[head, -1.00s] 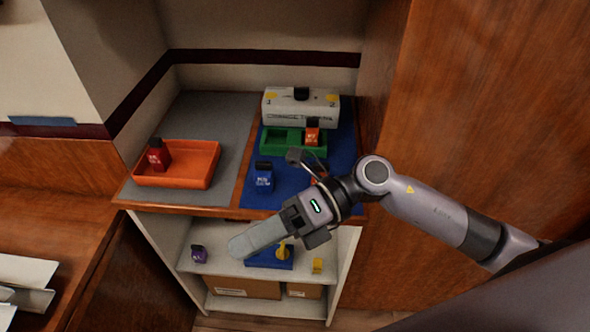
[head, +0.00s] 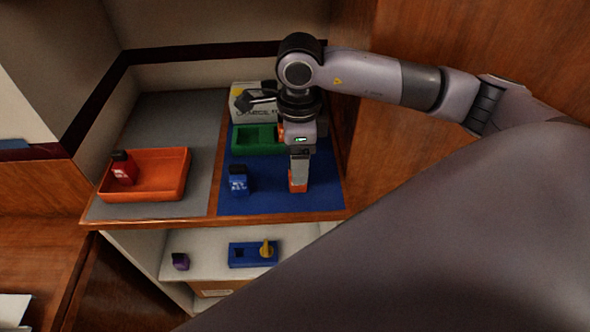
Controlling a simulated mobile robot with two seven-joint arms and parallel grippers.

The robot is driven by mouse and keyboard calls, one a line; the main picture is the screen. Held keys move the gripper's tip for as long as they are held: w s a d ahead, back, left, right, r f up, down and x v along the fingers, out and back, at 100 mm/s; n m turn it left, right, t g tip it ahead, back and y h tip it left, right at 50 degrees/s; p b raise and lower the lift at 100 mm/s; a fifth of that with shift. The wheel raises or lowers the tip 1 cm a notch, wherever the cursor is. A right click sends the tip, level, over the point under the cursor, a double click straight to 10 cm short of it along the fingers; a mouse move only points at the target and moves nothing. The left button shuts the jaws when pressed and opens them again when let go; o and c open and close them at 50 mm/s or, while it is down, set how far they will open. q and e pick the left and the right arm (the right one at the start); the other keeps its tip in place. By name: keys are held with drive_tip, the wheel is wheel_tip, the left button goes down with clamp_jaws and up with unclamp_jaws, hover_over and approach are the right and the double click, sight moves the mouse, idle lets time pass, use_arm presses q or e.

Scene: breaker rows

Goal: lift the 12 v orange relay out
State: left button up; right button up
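My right gripper (head: 299,174) points down over the blue mat on the shelf top, with its fingertips at an orange block (head: 297,187). The block stands on or just above the mat near its front edge. The fingers are seen edge-on and hide its top, so I cannot tell whether they are closed on it. A second orange piece (head: 281,132) shows only as a sliver behind my wrist, at the right end of the green holder (head: 245,141). I cannot read a label on either orange piece. My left gripper is not in view.
A blue relay (head: 238,181) stands left of my gripper. An orange tray (head: 172,172) holds a red relay (head: 123,169) on the grey mat. A white box (head: 243,98) stands behind the green holder. The lower shelf has a purple piece (head: 180,262) and a blue holder (head: 240,258).

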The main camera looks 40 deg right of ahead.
drive_tip(key=f+b, duration=0.1)
drive_tip(key=f, duration=0.2)
drive_tip(key=f+b, duration=0.1)
drive_tip(key=f, duration=0.1)
drive_tip(key=shift+w+d+f+b, duration=0.1)
drive_tip(key=shift+w+f+b, duration=0.05)
drive_tip(key=shift+w+b, duration=0.2)
drive_tip(key=c, duration=1.1)
drive_tip(key=shift+r, duration=0.2)
